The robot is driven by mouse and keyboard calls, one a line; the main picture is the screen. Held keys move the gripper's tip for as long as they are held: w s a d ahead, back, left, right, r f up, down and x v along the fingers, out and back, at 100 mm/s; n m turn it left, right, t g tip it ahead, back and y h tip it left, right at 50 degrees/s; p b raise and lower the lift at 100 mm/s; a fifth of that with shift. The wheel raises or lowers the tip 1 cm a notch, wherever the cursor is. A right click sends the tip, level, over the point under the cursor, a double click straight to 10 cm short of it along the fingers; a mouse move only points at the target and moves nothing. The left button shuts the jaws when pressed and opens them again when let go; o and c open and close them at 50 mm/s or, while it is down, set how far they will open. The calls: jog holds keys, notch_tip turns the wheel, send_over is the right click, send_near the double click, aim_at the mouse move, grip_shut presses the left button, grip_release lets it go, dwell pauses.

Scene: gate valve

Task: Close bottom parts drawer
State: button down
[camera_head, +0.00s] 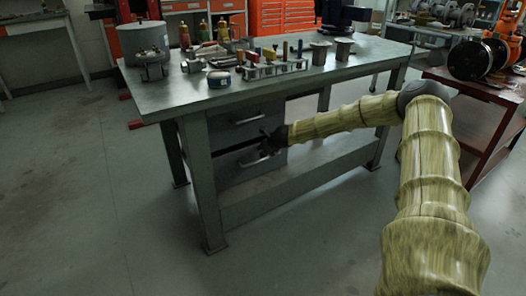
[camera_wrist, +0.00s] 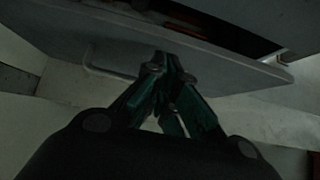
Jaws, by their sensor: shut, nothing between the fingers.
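The bottom drawer (camera_head: 246,166) is in the left of the bench's underside, below an upper drawer (camera_head: 240,121) that looks shut. It stands partly open, with a dark gap along its top. In the wrist view, the bottom drawer's grey front (camera_wrist: 215,62) crosses the picture, with its handle (camera_wrist: 100,69) on the left. A narrow opening behind its top edge shows something reddish inside. My gripper (camera_head: 268,143) is at the drawer front. In the wrist view, its green fingers (camera_wrist: 170,62) are shut and empty against or very near the front, right of the handle; contact is unclear.
The bench top (camera_head: 185,93) holds a tool rack (camera_head: 275,68), a grey pot-like part (camera_head: 144,42) and several small parts. A bench leg (camera_head: 203,180) stands left of the drawers. A red cart (camera_head: 478,84) is at right. Floor in front is clear.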

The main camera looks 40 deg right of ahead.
jog(key=s+f+p+v, duration=0.1)
jog(key=p+v, duration=0.2)
jog(key=v, duration=0.8)
jog(key=shift+s+a+p, duration=0.2)
jog(key=shift+s+p, duration=0.1)
jog(key=shift+p, duration=0.1)
jog(key=c, duration=2)
grip_release()
jog(key=shift+s+a+r, duration=0.1)
jog(key=shift+r, duration=0.05)
jog(key=shift+c, duration=0.2)
jog(key=o, duration=0.3)
jog(key=shift+o, duration=1.1)
jog(key=d+f+n+t+h+b, duration=0.1)
jog(key=d+f+n+h+b, duration=0.1)
jog(key=f+n+b, duration=0.3)
jog(key=shift+d+f+n+h, duration=0.45)
jog(key=shift+d+f, duration=0.2)
jog(key=shift+f, duration=0.2)
jog(key=n+t+y+b, duration=0.2)
jog(key=n+t+b, duration=0.4)
jog(key=n, duration=0.6)
send_near(258, 161)
jog(key=shift+g, duration=0.3)
jog(key=shift+b+x, duration=2.85)
jog(key=shift+x, duration=2.45)
